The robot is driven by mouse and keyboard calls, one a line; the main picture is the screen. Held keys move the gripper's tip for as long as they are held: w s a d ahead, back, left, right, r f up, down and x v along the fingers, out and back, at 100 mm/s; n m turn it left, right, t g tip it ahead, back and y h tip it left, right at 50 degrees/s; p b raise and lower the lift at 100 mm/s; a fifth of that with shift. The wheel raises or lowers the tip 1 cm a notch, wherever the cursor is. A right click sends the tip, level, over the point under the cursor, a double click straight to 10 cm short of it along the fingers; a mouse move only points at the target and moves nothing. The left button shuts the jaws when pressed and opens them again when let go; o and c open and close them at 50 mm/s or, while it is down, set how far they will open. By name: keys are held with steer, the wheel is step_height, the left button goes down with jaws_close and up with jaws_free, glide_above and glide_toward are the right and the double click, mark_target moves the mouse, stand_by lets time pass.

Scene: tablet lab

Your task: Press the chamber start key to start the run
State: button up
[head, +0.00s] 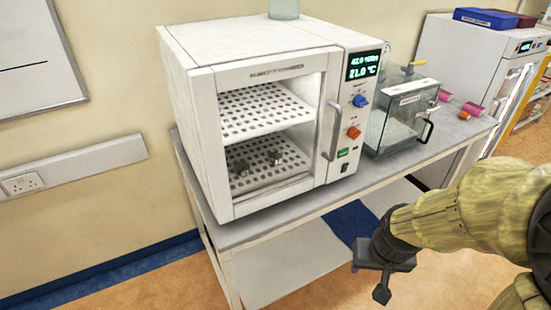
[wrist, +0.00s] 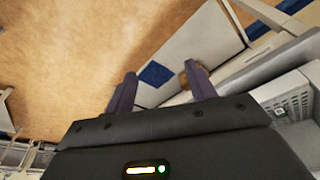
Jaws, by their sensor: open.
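The white humidity chamber (head: 262,62) stands on a grey bench, its glass door shut. Its control strip on the right has a display (head: 363,65) reading about 42.0 and 21.0 °C, a blue knob (head: 360,101) and an orange knob (head: 353,132). Below them are a small green key (head: 343,153), whose label is too small to read, and a black switch (head: 344,168). My gripper (head: 377,283) is empty, in front of and below the bench top, well apart from the chamber. In the wrist view my gripper (wrist: 160,88) has its fingers apart, with nothing between them.
A clear box (head: 400,115) with a yellow-handled valve stands right of the chamber. Pink-capped items (head: 470,108) lie farther right, beside another white cabinet (head: 460,55). Inside the chamber, small dark objects (head: 275,157) sit on the lower perforated shelf. The floor before the bench is clear.

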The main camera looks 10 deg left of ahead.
jaws_close()
stand_by(1.8)
